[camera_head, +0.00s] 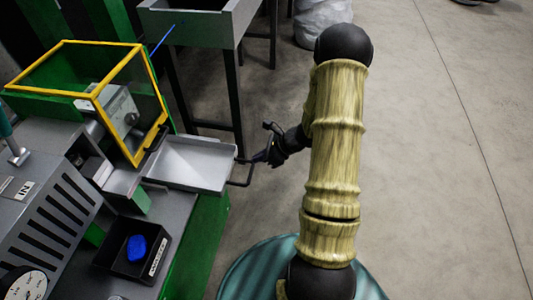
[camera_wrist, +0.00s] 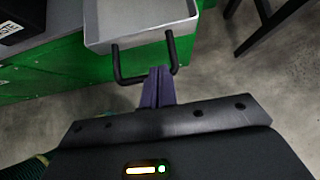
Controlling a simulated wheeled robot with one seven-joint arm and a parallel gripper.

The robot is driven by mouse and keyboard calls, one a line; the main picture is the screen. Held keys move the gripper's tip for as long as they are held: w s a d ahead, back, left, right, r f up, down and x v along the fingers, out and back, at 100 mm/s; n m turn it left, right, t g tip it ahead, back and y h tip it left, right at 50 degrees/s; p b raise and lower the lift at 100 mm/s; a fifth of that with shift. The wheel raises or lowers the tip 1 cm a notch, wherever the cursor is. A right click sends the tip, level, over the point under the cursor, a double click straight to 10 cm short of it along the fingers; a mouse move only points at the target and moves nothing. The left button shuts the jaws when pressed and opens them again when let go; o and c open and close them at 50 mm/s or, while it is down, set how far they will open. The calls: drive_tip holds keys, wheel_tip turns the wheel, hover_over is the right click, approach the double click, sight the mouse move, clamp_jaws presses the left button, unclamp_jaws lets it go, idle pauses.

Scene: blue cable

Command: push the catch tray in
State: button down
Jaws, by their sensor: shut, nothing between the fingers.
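The catch tray (camera_head: 193,163) is a shallow grey metal tray that sticks out to the right from under the yellow-framed guard of the green machine. A dark U-shaped handle (camera_head: 243,172) is on its outer end. In the wrist view the tray (camera_wrist: 115,38) is at the top, with its handle (camera_wrist: 133,80) pointing toward me. My gripper (camera_head: 262,157) is at the handle's outer side; in the wrist view its shut fingers (camera_wrist: 157,75) are at the handle's bar, with nothing between them. I cannot tell whether they touch the bar.
A yellow-framed clear guard (camera_head: 95,92) stands over the machine. A black bin (camera_head: 115,262) with a blue piece (camera_head: 136,248) sits below the tray. A grey trough on legs (camera_head: 195,25) stands behind. Open concrete floor lies to the right.

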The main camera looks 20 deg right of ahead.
sight(233, 162)
drive_tip(key=x, duration=0.3)
drive_tip(key=shift+a+f, duration=0.1)
drive_tip(key=shift+f, duration=0.1)
drive_tip(key=w+a, duration=0.2)
drive_tip(key=a, duration=0.1)
drive_tip(key=shift+w+a+f, duration=0.1)
drive_tip(key=shift+w+a, duration=0.15)
drive_tip(key=shift+w, duration=0.1)
drive_tip(key=w+a, duration=0.4)
drive_tip(key=a, duration=0.2)
drive_tip(key=w+a+b, duration=0.1)
drive_tip(key=w+a, duration=0.3)
drive_tip(key=a, duration=0.2)
drive_tip(key=w+a+b, duration=0.1)
drive_tip(key=w+a, duration=0.4)
drive_tip(key=a, duration=0.1)
drive_tip(key=shift+a, duration=0.3)
drive_tip(key=shift+w+a, duration=0.4)
drive_tip(key=shift+w, duration=0.2)
drive_tip(key=shift+d, duration=0.1)
